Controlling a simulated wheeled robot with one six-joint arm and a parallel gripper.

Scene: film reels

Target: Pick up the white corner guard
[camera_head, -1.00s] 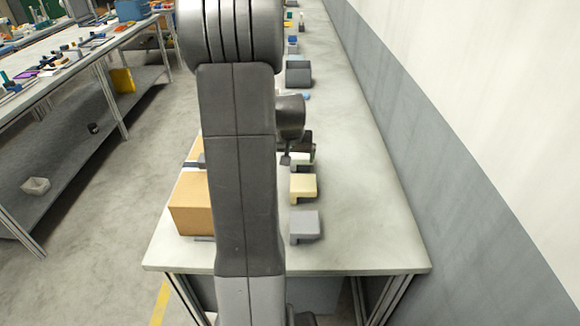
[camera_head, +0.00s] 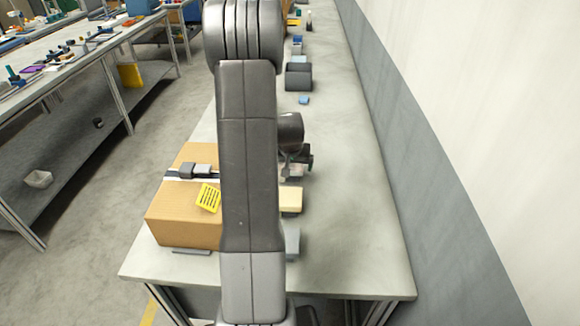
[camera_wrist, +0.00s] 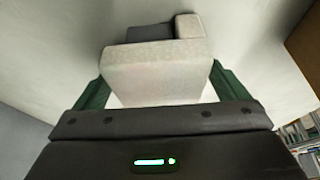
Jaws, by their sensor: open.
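The white corner guard (camera_wrist: 158,72) fills the middle of the wrist view, a pale block with a raised part at its far right. My gripper (camera_wrist: 158,82) is open, with one green finger on each side of the guard. Whether the fingers touch it I cannot tell. In the head view my gripper (camera_head: 298,160) is over the bench at the white corner guard (camera_head: 294,171), which is mostly hidden by the gripper and my arm.
A cream corner guard (camera_head: 291,201) and a grey one (camera_head: 292,242) stand nearer on the bench (camera_head: 345,215), partly behind my arm. A cardboard box (camera_head: 182,215) with a yellow label is to the left. Bench space to the right is clear, up to the wall (camera_head: 480,130).

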